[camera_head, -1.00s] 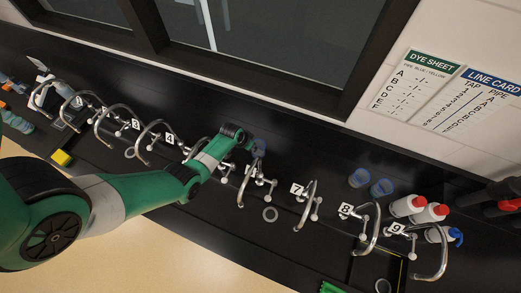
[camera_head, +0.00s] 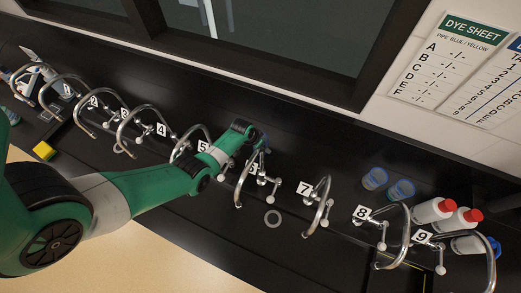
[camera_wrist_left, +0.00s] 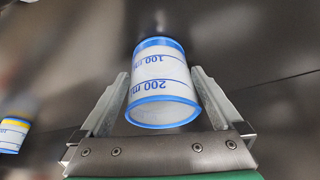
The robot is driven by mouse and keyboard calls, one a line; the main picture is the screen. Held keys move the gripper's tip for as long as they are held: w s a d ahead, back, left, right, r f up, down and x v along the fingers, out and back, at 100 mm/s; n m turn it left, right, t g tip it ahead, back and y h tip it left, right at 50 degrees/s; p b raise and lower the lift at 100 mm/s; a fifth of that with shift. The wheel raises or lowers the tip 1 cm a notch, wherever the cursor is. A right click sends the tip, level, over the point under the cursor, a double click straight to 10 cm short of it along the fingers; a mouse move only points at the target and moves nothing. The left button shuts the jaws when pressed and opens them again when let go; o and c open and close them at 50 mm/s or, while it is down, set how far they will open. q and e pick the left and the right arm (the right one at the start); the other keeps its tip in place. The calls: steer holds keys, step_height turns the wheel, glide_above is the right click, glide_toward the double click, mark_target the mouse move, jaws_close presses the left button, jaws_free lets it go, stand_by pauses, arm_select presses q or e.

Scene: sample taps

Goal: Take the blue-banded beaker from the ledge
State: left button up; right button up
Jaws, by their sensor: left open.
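The blue-banded beaker (camera_wrist_left: 162,85) is a pale cup with blue bands and printed 100 ml and 200 ml marks, in the middle of the left wrist view. My left gripper (camera_wrist_left: 161,90) is open, one finger on each side of the beaker, with visible gaps to its wall. In the head view my left arm reaches across the taps to the back near tap 6, and the gripper end hides most of what is there. A second beaker with a yellow and blue band (camera_wrist_left: 14,132) shows at the left edge of the wrist view.
Curved metal taps with number plates, such as tap 7 (camera_head: 318,205), line the black counter. Two blue-tinted cups (camera_head: 375,178) stand at the back right, near white bottles with red caps (camera_head: 432,210). A yellow block (camera_head: 43,150) lies at left.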

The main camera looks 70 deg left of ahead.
arm_select(q)
steer(key=shift+w, duration=0.1)
steer(key=shift+c, duration=0.3)
steer(key=c, duration=1.1)
step_height(320, 180, up, 10)
steer(key=p, duration=1)
